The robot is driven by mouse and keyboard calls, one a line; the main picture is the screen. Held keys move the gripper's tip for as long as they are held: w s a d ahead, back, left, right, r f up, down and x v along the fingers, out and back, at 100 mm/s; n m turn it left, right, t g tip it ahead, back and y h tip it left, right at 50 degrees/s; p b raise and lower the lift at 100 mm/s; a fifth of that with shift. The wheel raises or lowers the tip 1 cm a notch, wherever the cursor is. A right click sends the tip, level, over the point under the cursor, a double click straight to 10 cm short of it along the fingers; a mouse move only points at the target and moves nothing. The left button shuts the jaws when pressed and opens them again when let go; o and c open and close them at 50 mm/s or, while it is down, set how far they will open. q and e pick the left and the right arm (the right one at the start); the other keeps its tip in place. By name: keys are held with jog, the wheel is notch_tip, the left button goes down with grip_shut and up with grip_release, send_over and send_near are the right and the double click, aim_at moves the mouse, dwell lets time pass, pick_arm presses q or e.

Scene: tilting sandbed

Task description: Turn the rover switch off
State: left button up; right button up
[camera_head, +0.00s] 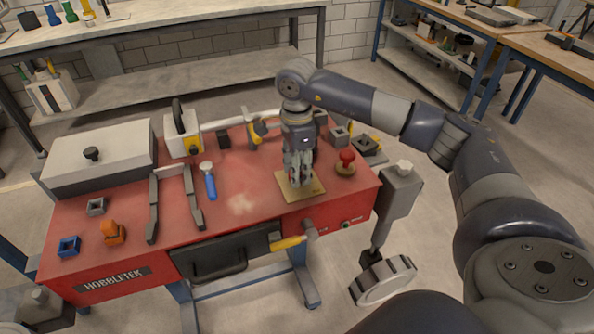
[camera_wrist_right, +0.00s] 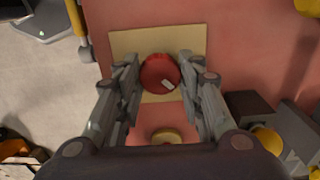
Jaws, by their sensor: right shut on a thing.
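The rover switch shows in the right wrist view as a round red knob (camera_wrist_right: 158,70) with a short white mark, on a square beige plate (camera_wrist_right: 120,45). In the head view the beige plate (camera_head: 312,192) lies on the red bench top near its front right, and my gripper hides the knob. My right gripper (camera_head: 298,184) points straight down over the plate. In the right wrist view its fingers (camera_wrist_right: 160,78) stand on both sides of the knob, shut on it. My left gripper is not in view.
A red mushroom knob (camera_head: 346,156) on a round base stands close right of the plate. A blue-handled tool (camera_head: 210,186) and dark rails lie to the left. A yellow handle (camera_head: 288,243) sticks out at the front. A grey lidded box (camera_head: 100,160) stands at far left.

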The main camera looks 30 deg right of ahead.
dwell(0.3)
jog(key=o, duration=1.1)
jog(key=shift+r, duration=0.1)
notch_tip(320, 180, up, 12)
jog(key=shift+f, duration=0.1)
